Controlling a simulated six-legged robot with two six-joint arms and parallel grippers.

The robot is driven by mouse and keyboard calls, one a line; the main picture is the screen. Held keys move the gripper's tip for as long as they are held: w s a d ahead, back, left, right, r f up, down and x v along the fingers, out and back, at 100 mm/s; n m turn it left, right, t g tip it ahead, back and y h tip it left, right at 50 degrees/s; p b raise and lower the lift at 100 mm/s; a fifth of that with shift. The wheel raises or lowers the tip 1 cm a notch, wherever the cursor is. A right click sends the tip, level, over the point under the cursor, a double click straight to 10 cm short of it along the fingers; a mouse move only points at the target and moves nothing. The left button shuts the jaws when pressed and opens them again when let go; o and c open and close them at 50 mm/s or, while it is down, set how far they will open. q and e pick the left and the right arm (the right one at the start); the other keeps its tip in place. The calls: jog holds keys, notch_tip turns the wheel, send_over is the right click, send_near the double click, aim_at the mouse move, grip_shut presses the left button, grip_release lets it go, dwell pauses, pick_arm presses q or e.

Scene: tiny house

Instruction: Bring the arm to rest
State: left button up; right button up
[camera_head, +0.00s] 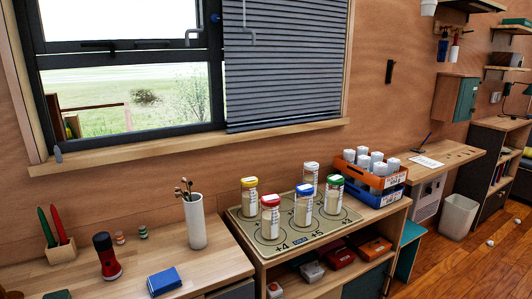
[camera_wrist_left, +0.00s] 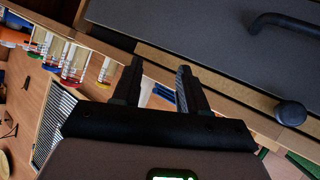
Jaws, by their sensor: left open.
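My left gripper (camera_wrist_left: 160,65) shows in the left wrist view with its two dark fingers spread apart and nothing held between them. Past the fingers are a grey drawer front (camera_wrist_left: 210,40) with a black handle and the wooden counter edge. I cannot tell the exact distance from the fingers to these. No gripper can be made out clearly in the head view. My right gripper is not in view.
Several lidded jars, one red-lidded (camera_head: 270,217), stand on a marked mat (camera_head: 348,222). The counter also holds a white vase (camera_head: 195,222), red flashlight (camera_head: 106,257), blue box (camera_head: 164,282) and pen holder (camera_head: 62,251). An orange crate (camera_head: 345,168) stands right of the jars.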

pick_arm(q)
jog(key=s+d+f+g+p, duration=0.1)
jog(key=s+d+f+g, duration=0.2)
jog(key=s, duration=0.6)
jog(key=s+d+f+g+h+p, duration=0.1)
jog(key=s+d+f+g, duration=0.3)
jog(key=s, duration=0.6)
jog(key=s+d+f+g+h+p, duration=0.1)
jog(key=s+d+f+g, duration=0.3)
jog(key=s, duration=0.5)
notch_tip(320, 180, down, 3)
jog(key=shift+s+r+g+p, duration=0.15)
jog(key=shift+s+g+p, duration=0.15)
jog(key=shift+g+p, duration=0.35)
